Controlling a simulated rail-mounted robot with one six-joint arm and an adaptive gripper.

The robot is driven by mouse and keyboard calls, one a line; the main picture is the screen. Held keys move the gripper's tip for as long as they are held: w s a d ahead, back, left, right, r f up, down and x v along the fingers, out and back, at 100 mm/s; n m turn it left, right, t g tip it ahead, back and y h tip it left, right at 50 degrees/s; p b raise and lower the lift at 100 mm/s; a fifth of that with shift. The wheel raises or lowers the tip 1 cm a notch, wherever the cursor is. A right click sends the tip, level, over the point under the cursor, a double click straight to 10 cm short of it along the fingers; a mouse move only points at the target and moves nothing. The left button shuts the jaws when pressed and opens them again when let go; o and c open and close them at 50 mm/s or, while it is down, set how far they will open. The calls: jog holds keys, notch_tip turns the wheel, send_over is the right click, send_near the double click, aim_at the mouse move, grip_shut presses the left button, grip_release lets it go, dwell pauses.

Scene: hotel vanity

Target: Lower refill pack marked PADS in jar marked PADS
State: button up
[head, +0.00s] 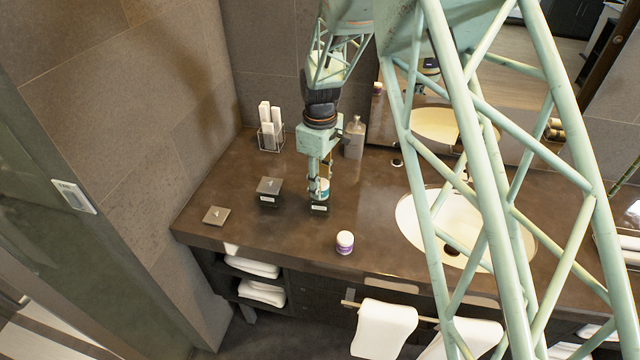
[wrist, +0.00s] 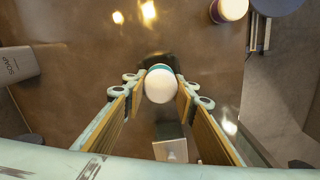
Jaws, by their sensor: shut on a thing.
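My gripper (head: 320,182) points down over the counter and is shut on a white refill pack with a teal band (head: 322,190). In the wrist view the pack's white round top (wrist: 159,86) sits between the two fingers (wrist: 160,92). A dark jar with a pale label (head: 319,209) stands directly under the pack. Its dark edge (wrist: 154,60) shows beyond the pack in the wrist view. I cannot tell whether the pack's lower end is inside the jar. The jar's label is too small to read, and no marking on the pack shows.
A second dark jar, lidded (head: 268,191), stands to the left, with a loose square lid (head: 216,215) beyond it. A white and purple pack (head: 345,242) stands near the front edge. A soap bottle (head: 354,138) and holder (head: 268,138) are behind; the sink (head: 430,215) is right.

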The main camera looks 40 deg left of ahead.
jog(key=shift+f+b, duration=0.3)
jog(key=shift+f, duration=0.35)
jog(key=shift+s+d+f+b, duration=0.15)
jog(key=shift+d+f+b, duration=0.1)
jog(key=shift+f, duration=0.25)
jog(key=shift+s+d+f+b, duration=0.15)
jog(key=shift+f+b, duration=0.1)
jog(key=shift+f, duration=0.25)
jog(key=shift+c, duration=0.6)
jog(key=shift+o, duration=0.9)
jog(key=o, duration=0.3)
jog(key=shift+w+a+f, duration=0.15)
jog(key=shift+a+f, duration=0.05)
jog(key=shift+f, duration=0.1)
jog(key=shift+o, duration=0.3)
jog(key=shift+r, duration=0.15)
jog(key=o, duration=1.5)
jog(key=shift+w+a+r, duration=0.1)
jog(key=shift+r, duration=0.15)
jog(key=shift+a+r, duration=0.1)
jog(key=shift+r, duration=0.15)
